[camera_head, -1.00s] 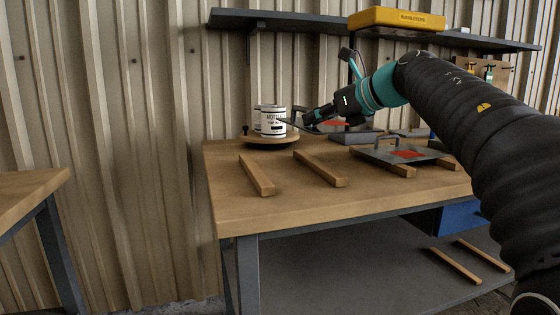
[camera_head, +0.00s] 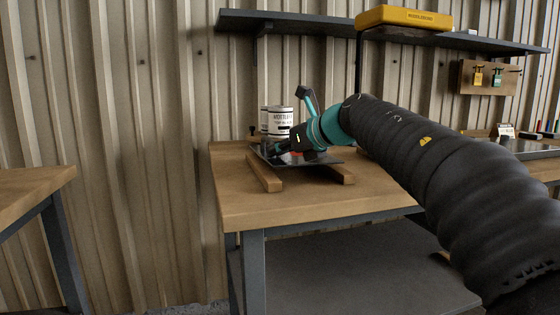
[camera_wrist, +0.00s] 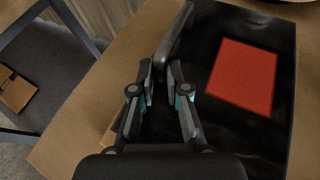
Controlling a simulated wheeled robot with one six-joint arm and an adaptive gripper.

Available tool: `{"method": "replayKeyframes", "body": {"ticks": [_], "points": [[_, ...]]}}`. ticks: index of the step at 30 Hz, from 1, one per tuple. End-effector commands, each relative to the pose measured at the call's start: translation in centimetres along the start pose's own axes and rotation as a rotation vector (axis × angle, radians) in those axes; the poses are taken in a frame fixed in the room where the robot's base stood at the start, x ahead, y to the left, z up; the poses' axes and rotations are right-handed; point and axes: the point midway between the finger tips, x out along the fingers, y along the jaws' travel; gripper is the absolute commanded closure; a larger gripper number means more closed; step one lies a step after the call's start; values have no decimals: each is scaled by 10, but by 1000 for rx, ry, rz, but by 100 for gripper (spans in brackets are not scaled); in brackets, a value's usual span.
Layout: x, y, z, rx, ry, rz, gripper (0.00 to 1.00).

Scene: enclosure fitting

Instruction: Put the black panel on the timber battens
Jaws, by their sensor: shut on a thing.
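The black panel (camera_head: 322,158) has a red square on top and lies level across the timber battens. I cannot tell if it touches both. The left batten (camera_head: 264,174) and right batten (camera_head: 341,174) stick out in front of it. In the wrist view the panel (camera_wrist: 215,125) fills the right side, with its red square (camera_wrist: 242,77) and bar handle (camera_wrist: 176,38). My gripper (camera_wrist: 160,75) is shut on the handle. In the head view my gripper (camera_head: 278,150) is at the panel's left part, and my arm hides much behind it.
A white labelled tin (camera_head: 276,122) stands close behind the panel's left side. A dark wall shelf (camera_head: 300,22) with a yellow case (camera_head: 400,17) is above. The wooden bench top (camera_head: 300,207) is clear in front. Another bench (camera_head: 30,195) is at the left.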

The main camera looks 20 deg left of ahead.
Motion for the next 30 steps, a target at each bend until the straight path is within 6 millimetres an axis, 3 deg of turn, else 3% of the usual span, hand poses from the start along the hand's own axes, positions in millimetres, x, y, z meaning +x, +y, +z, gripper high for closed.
{"method": "replayKeyframes", "body": {"ticks": [4, 15, 16, 18, 30], "points": [[5, 0, -14, -2, -4, -1, 100], [6, -1, -16, -2, -4, -1, 100], [7, -1, -17, 0, -1, 0, 78], [7, -1, -17, 0, -1, 0, 61], [3, -1, -15, 0, -2, -1, 60]]}}
